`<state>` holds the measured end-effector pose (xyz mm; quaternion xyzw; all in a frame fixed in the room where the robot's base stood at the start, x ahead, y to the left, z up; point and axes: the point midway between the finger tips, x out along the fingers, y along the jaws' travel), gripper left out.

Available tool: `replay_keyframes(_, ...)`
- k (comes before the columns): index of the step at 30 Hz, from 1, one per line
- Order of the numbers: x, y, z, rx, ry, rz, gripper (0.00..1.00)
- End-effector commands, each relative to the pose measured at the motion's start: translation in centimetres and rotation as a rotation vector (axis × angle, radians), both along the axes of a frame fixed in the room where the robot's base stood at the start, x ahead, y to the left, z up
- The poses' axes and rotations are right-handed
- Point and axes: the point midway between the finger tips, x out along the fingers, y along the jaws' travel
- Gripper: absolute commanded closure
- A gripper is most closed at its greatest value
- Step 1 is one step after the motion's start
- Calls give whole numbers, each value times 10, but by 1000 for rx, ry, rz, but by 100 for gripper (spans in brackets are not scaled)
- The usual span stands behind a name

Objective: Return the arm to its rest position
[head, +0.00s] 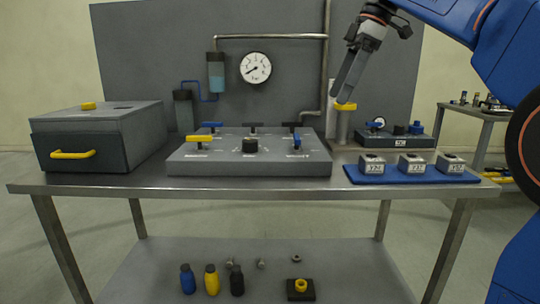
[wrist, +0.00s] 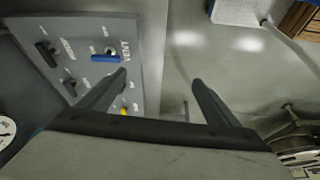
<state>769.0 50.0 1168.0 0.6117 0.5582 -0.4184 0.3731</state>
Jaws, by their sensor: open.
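My blue arm (head: 440,15) reaches in from the upper right in the head view. My gripper (head: 343,98) points down and slightly left over the back right of the bench, close to the yellow-topped post (head: 342,124); I cannot tell whether it touches the post. In the wrist view, my gripper (wrist: 160,78) has its two dark fingers spread apart with nothing between them. The left finger overlaps the edge of the grey valve panel, whose blue VENT lever (wrist: 105,57) shows; the right finger is over a plain grey surface.
The bench (head: 230,183) carries a grey drawer box (head: 100,135), a lever panel (head: 205,165) and a blue mat (head: 365,180) with three metal blocks. A gauge (head: 255,68) and a vertical pipe (head: 326,50) stand behind. Bottles are on the lower shelf.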

Motion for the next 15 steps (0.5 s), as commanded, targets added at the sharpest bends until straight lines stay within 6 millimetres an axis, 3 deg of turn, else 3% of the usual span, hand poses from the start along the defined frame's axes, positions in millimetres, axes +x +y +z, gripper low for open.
replay_keyframes(8, -21, -9, -22, -15, 16, -154, 15)
replay_keyframes(15, -57, -26, -64, -37, 31, -386, 15)
